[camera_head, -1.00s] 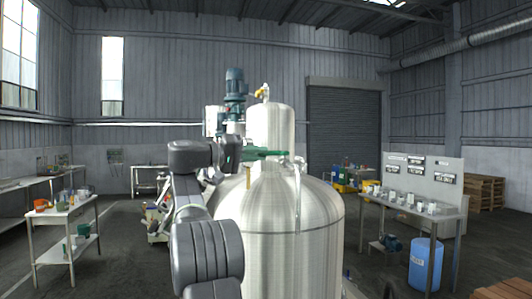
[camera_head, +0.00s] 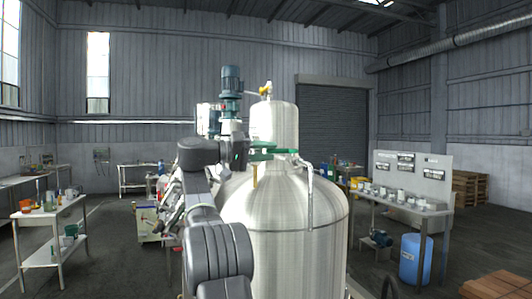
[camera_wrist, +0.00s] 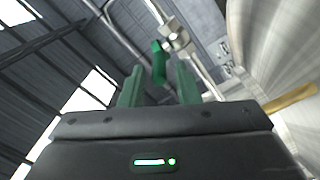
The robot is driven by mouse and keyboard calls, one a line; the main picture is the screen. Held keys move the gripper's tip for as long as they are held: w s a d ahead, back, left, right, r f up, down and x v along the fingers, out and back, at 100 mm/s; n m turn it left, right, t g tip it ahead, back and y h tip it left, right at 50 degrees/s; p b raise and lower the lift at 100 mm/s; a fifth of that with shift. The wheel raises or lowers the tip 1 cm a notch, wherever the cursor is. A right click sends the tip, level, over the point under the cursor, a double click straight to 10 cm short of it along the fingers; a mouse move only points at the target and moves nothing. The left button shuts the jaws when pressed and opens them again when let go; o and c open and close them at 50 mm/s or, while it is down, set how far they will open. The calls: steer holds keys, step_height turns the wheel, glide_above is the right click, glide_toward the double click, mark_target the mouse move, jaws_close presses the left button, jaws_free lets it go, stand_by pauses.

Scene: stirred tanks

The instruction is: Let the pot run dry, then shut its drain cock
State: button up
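The large steel pot (camera_head: 285,215) stands upright in front of me, with a domed top and a bent pipe (camera_head: 310,185) at its right. My gripper (camera_head: 264,152) is over the pot's top; its green fingers also show in the wrist view (camera_wrist: 160,82). I cannot tell whether this is the drain cock. The liquid level and any outflow are not visible.
A smaller steel vessel (camera_head: 274,124) and a blue-green motor (camera_head: 231,83) stand behind the pot. A bench (camera_head: 405,205) with several cups is at the right, above a blue drum (camera_head: 415,260). A small table (camera_head: 50,215) is at the left. Floor between is open.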

steer(key=shift+o, duration=0.4)
steer(key=shift+a, duration=0.1)
steer(key=v, duration=1.3)
steer(key=shift+a, duration=0.4)
steer(key=shift+s, duration=0.15)
steer(key=s+r+b, duration=0.2)
steer(key=s, duration=0.4)
steer(key=shift+w, duration=0.2)
steer(key=w+f+p, duration=0.2)
steer(key=w, duration=0.4)
steer(key=shift+s, duration=0.25)
